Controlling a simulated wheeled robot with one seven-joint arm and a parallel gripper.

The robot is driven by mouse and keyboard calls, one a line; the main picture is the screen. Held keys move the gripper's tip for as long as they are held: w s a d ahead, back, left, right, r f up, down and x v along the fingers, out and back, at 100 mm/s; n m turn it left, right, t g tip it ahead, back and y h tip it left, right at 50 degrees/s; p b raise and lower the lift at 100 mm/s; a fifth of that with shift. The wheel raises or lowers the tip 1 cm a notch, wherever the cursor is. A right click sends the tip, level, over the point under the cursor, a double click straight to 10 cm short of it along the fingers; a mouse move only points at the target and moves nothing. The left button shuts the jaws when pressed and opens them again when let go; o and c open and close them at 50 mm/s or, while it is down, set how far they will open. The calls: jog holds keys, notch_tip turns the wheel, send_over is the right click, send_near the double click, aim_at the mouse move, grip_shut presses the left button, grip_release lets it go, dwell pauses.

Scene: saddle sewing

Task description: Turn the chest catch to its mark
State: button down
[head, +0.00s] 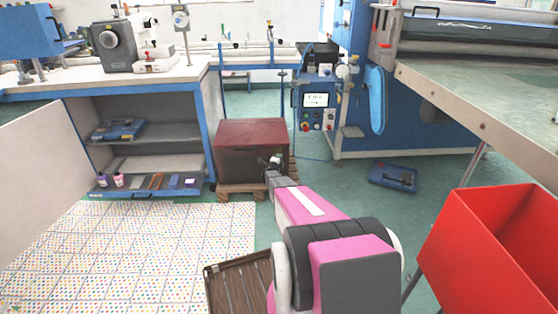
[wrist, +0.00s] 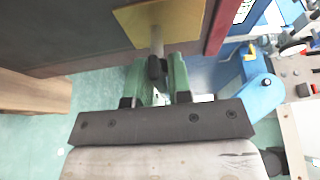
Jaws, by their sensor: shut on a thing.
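The chest (head: 240,165) is a dark box with a red lid, standing on a wooden pallet in the head view. In the wrist view its dark face (wrist: 75,30) fills the top left, with a brass plate (wrist: 190,18) on it. The catch (wrist: 156,42), a metal stem with a dark end, stands out from the plate. My gripper (wrist: 158,75) has its green fingers on either side of the dark end and is shut on it. In the head view my gripper (head: 272,163) is small at the chest's right front. I cannot make out the mark.
A blue-framed workbench (head: 140,85) with shelves stands left of the chest. A blue machine with a control panel (head: 316,105) is behind right. A blue tray (head: 393,178) lies on the floor at right. A red bin (head: 490,240) and a brown slatted crate (head: 238,285) are near.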

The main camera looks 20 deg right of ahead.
dwell(0.4)
jog(key=c, duration=1.2)
grip_release()
jog(key=shift+c, duration=0.2)
jog(key=shift+s, duration=0.1)
jog(key=v, duration=1)
jog(key=shift+s+a, duration=0.2)
jog(key=shift+a, duration=0.05)
